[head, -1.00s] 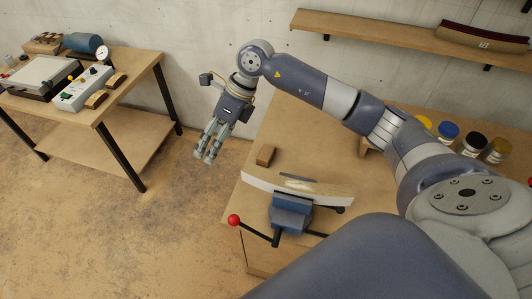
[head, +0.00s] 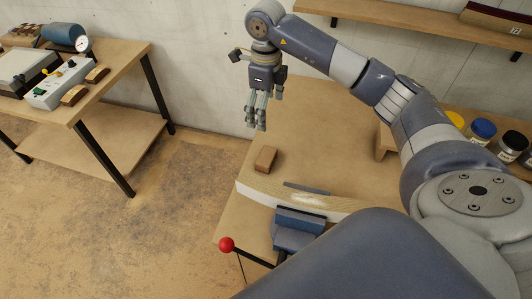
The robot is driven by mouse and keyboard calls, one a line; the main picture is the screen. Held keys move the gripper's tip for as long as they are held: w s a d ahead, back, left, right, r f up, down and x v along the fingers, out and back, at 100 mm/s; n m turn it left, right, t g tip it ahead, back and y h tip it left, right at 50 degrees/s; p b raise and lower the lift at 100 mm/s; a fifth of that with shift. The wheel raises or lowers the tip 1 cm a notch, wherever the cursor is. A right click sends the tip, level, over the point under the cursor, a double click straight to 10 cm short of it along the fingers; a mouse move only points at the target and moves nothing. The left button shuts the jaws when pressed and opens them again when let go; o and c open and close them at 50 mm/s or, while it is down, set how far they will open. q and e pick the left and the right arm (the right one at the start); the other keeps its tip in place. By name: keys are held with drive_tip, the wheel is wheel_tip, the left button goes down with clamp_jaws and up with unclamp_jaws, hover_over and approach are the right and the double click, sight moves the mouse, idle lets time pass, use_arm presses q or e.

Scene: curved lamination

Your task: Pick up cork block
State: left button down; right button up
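A small brown block (head: 265,159), which looks like the cork block, lies on the wooden workbench (head: 318,135) near its left edge, just behind a curved laminated piece. My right gripper (head: 257,126) hangs above and behind the block, fingers pointing down. Its fingers look apart with nothing between them, and it does not touch the block. My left gripper is not in view.
The curved laminated piece (head: 258,191) sits at a blue vise (head: 298,226) with a red-knobbed handle (head: 227,244). Several jars (head: 482,131) stand at the right. A side table (head: 108,83) at the left holds a control box (head: 58,84) and two brown blocks.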

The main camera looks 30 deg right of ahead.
drive_tip(key=b, duration=0.9)
hover_over(267, 156)
wheel_tip(267, 156, down, 11)
drive_tip(key=f, duration=0.1)
drive_tip(key=f+p, duration=0.1)
drive_tip(key=f, duration=0.3)
drive_tip(key=shift+w+f, duration=0.1)
drive_tip(key=shift+w, duration=0.2)
drive_tip(key=shift+s+f+p, duration=0.1)
drive_tip(key=shift+f+p, duration=0.35)
drive_tip(key=shift+f, duration=0.2)
wheel_tip(267, 156, down, 3)
drive_tip(key=shift+s+f+p, duration=0.15)
drive_tip(key=shift+f+p, duration=0.05)
drive_tip(key=shift+p, duration=0.25)
drive_tip(key=shift+f, duration=0.4)
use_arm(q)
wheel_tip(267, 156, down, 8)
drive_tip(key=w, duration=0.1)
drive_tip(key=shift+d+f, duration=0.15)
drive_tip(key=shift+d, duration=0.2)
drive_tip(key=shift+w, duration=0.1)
use_arm(e)
drive_tip(key=shift+c, duration=0.5)
drive_tip(key=c, duration=1)
